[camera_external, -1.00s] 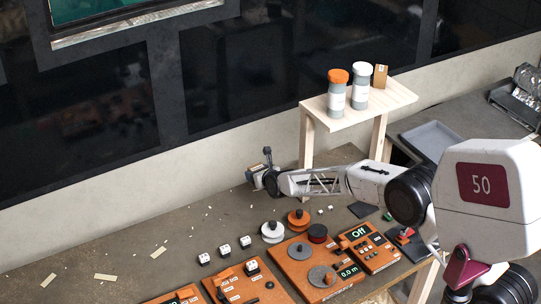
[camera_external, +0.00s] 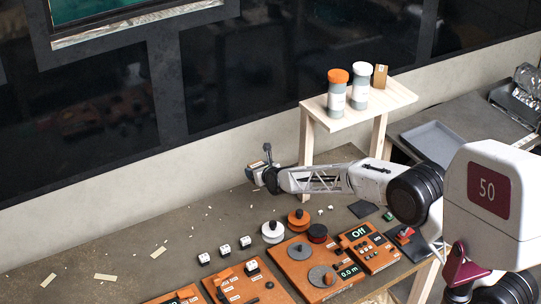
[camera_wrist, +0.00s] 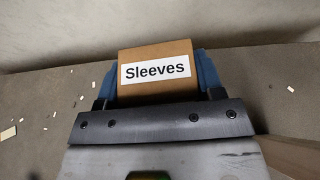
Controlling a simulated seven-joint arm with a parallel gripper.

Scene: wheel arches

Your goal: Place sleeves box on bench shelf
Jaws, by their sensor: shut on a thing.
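The sleeves box (camera_wrist: 155,72) is a brown cardboard box with a white label reading "Sleeves", seen close in the wrist view. My gripper (camera_wrist: 155,85) is shut on it, with a blue finger on each side. In the external view my gripper (camera_external: 258,172) is at the end of the arm, left of the shelf legs and above the bench. The box is small and hard to make out there. The pale wooden bench shelf (camera_external: 385,105) stands at the back, its top higher than my gripper.
An orange-capped jar (camera_external: 336,95), a white-capped jar (camera_external: 359,87) and a small brown box (camera_external: 380,76) stand along the shelf's back edge. Orange control panels (camera_external: 300,262) and spools (camera_external: 272,231) lie at the bench front. A grey tray (camera_external: 436,141) sits right.

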